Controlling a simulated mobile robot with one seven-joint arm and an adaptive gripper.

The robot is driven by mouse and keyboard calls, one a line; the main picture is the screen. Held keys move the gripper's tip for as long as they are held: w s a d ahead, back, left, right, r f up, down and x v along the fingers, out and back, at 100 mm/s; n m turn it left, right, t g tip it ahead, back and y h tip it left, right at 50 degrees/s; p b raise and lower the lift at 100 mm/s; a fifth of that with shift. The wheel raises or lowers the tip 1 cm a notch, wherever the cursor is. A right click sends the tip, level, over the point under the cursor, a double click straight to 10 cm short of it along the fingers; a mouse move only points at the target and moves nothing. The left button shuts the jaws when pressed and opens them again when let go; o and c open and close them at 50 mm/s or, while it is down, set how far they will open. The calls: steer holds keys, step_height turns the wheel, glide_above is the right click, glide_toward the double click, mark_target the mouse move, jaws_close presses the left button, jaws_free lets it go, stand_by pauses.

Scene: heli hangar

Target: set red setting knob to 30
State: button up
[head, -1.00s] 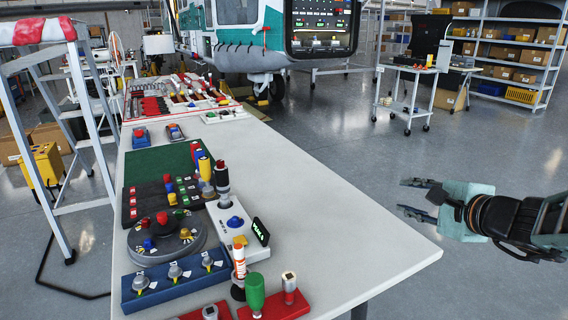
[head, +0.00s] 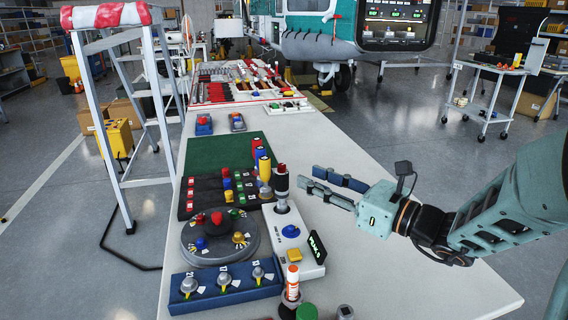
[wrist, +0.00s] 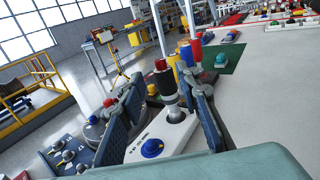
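A red knob (head: 217,218) also stands on the round grey plate to the left. My gripper (head: 308,177) is open and empty, just right of the red-topped knob.
A dark blue panel (head: 221,303) with several grey knobs lies in front. Yellow, blue and red cylinders (head: 265,169) stand close behind the red-topped knob. A green mat (head: 225,155) lies behind. The table's right side (head: 400,255) is clear. A stepladder (head: 150,100) stands left.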

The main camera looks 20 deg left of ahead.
mark_target(285, 166)
steer(key=b+x, duration=0.1)
steer(key=x, duration=0.8)
steer(key=shift+w+a+b, duration=0.1)
steer(key=shift+a+b, duration=0.15)
steer(key=shift+b, duration=0.15)
jaws_close()
